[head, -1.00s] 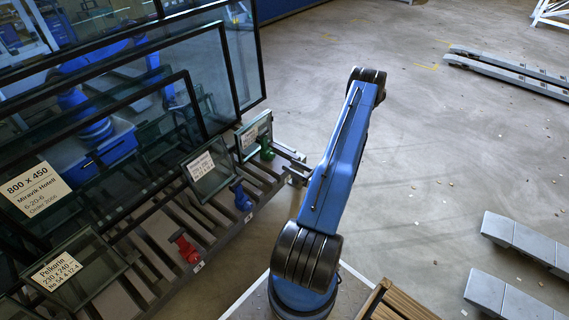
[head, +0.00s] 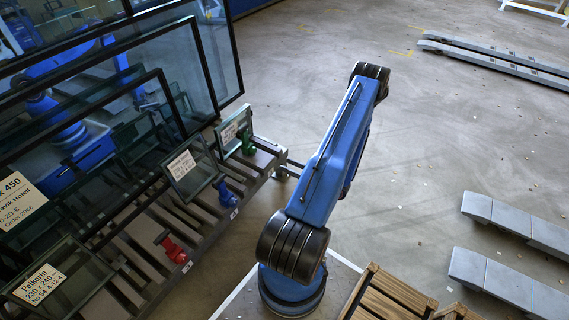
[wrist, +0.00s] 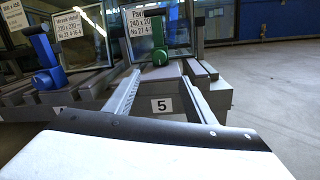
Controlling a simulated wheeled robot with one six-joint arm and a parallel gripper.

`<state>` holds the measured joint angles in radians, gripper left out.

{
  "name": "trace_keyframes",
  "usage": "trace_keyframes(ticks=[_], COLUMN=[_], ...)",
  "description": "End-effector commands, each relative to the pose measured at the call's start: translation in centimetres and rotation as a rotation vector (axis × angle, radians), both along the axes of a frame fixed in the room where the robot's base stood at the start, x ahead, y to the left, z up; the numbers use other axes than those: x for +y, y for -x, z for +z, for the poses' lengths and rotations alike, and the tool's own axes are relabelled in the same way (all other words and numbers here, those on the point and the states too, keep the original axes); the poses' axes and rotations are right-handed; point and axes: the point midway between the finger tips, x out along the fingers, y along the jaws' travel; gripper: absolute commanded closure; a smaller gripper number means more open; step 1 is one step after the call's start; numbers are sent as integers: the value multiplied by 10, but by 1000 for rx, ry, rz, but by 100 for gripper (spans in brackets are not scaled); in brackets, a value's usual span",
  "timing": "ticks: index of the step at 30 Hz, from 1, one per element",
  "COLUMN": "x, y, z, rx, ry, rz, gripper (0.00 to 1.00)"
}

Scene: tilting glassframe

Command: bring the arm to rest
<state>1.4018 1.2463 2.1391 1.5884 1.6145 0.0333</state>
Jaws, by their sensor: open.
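My arm (head: 335,155) is raised and bent beside the glass rack. My gripper (wrist: 158,85) shows in the wrist view as two parted fingers with nothing between them. They point toward the rack end marked 5 and the green clamp (wrist: 160,50), which stands beyond the fingertips. In the head view, most of the gripper is hidden behind my arm. The green clamp (head: 248,143), a blue clamp (head: 226,192) and a red clamp (head: 172,246) stand along the rack's front edge.
The slatted rack (head: 140,275) holds several framed glass panes with labels, including a small pane (head: 190,168) and a large one (head: 185,75). A wooden slatted pallet (head: 390,295) lies near my base. Grey forks (head: 515,225) lie at right. Open floor lies between.

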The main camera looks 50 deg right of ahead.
Motion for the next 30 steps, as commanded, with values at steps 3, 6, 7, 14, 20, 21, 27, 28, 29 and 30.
trace_keyframes(ticks=[3,6,7,14,20,21,27,28,29,30], x=[0,0,0,6,33,41,82,88,95,104], y=[0,0,0,-10,-42,-48,-75,-78,-81,-85], z=[0,0,0,15,66,77,131,139,146,156], rx=[0,0,0,-1,-3,-3,-7,-7,-8,-8], ry=[0,0,0,26,122,145,260,278,296,321], rz=[0,0,0,45,213,251,441,469,497,534], gripper=[50,50,50,50,50,50,50,50,50,50])
